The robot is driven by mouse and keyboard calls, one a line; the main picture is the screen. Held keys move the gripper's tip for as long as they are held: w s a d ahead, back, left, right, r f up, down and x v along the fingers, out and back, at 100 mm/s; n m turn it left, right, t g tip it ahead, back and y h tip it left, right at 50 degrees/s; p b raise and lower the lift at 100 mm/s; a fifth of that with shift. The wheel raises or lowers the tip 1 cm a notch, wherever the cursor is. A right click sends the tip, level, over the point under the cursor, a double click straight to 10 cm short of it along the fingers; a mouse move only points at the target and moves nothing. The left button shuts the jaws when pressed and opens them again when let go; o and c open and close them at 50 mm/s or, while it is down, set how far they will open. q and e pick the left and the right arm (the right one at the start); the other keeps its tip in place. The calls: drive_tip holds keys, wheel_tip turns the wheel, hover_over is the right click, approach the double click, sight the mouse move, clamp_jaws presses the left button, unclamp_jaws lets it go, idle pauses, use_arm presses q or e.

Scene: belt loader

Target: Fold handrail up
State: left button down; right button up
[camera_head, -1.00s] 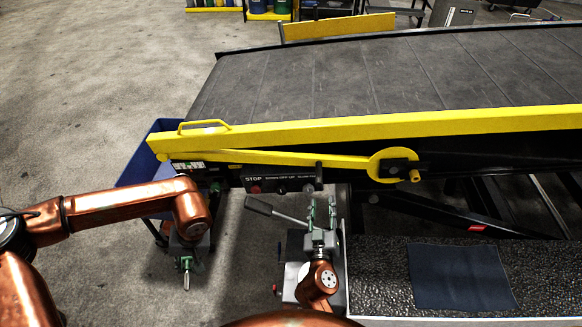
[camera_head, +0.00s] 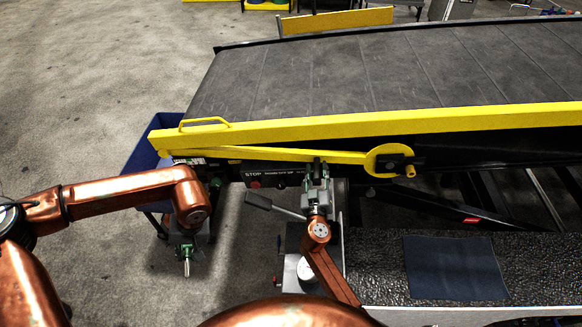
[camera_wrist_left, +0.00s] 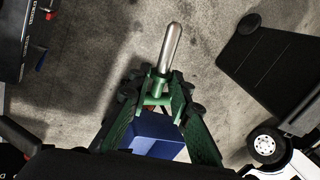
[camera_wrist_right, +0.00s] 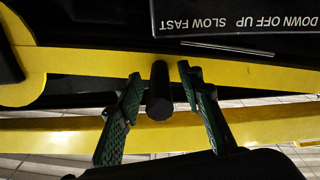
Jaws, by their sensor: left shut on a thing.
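The yellow handrail (camera_head: 275,156) lies low along the belt loader's side, running left from a round yellow pivot plate (camera_head: 376,160). A black peg sticks out of it, seen end-on in the right wrist view (camera_wrist_right: 159,92). My right gripper (camera_head: 317,172) is at the peg, its green fingers (camera_wrist_right: 160,80) open on either side with small gaps. My left gripper (camera_head: 186,250) hangs low at the left, away from the handrail. It is shut on a silver round-tipped pin (camera_wrist_left: 171,48). A blue block (camera_wrist_left: 157,136) shows between its fingers; I cannot tell whether it belongs to the pin.
A control panel (camera_head: 270,176) marked STOP is just below the handrail. The dark conveyor belt (camera_head: 330,80) lies behind the yellow side beam (camera_head: 300,131). A blue bin (camera_head: 148,150) stands at the left end. A grey lever (camera_head: 275,207) is beside my right arm.

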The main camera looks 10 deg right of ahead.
drive_tip(key=shift+w, duration=0.15)
drive_tip(key=shift+c, duration=0.3)
clamp_jaws()
idle(0.4)
